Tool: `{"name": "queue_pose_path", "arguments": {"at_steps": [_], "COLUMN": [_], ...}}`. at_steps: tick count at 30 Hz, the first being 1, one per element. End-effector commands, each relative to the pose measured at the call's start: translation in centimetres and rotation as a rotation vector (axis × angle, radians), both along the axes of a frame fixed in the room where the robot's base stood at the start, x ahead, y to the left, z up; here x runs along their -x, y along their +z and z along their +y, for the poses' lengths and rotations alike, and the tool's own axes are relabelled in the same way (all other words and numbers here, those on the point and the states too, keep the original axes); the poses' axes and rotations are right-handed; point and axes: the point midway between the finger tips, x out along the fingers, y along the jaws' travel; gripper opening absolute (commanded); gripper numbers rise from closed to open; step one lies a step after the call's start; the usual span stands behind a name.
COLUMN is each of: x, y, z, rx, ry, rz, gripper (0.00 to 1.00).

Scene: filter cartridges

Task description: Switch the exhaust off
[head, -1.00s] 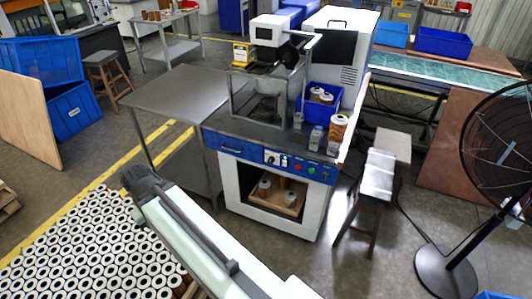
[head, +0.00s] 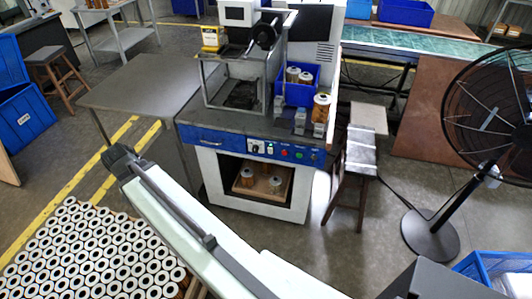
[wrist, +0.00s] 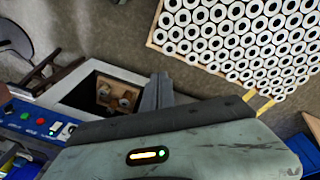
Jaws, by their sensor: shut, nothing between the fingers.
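The machine's blue control panel (head: 225,142) runs across its front. It carries a white plate with a dark knob (head: 255,148), a small switch with a green light (head: 270,147), a red button (head: 284,152) and a green button (head: 299,155). The labels are too small to read, so I cannot tell which is the exhaust control. The wrist view shows the panel (wrist: 20,128) at its left edge. My gripper (wrist: 160,88) is shut and empty, in front of the machine and apart from the panel. In the head view my arm reaches left, across the machine's front.
Filter cartridges (head: 85,255) stand packed at lower left. A grey table (head: 140,95) adjoins the machine's left side. A stool (head: 360,165) and a fan (head: 430,235) stand to the right.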

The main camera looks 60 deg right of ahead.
Motion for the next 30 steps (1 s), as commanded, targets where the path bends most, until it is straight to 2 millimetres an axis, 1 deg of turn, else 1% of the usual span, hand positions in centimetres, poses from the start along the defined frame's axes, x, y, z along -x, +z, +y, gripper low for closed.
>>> {"name": "queue_pose_path", "arguments": {"at_steps": [1,2,3,5,6,8,9,12,15,17,26,28,30], "x": [0.4,1.0,1.9,3.8,5.2,7.5,8.9,12.1,13.8,14.4,14.4,14.5,14.6], "y": [-1.2,-1.5,-1.6,-1.7,-1.7,-1.5,-1.4,-0.9,-0.6,-0.4,-0.3,-0.7,-1.5], "z": [-5.5,-8.6,-12.7,-18.5,-22.0,-26.5,-29.0,-33.6,-35.9,-36.5,-36.6,-36.7,-37.1], "rx": [0.058,0.098,0.151,0.23,0.281,0.348,0.389,0.467,0.508,0.521,0.522,0.522,0.521], "ry": [-0.248,-0.407,-0.615,-0.91,-1.091,-1.329,-1.464,-1.714,-1.848,-1.883,-1.895,-1.895,-1.895], "rz": [-0.039,-0.071,-0.118,-0.2,-0.257,-0.346,-0.403,-0.527,-0.604,-0.626,-0.634,-0.634,-0.633], "gripper": [0.0,0.0,0.0,0.0,0.0,0.0,0.0,0.0,0.0,0.0,0.0,0.0,0.0]}}
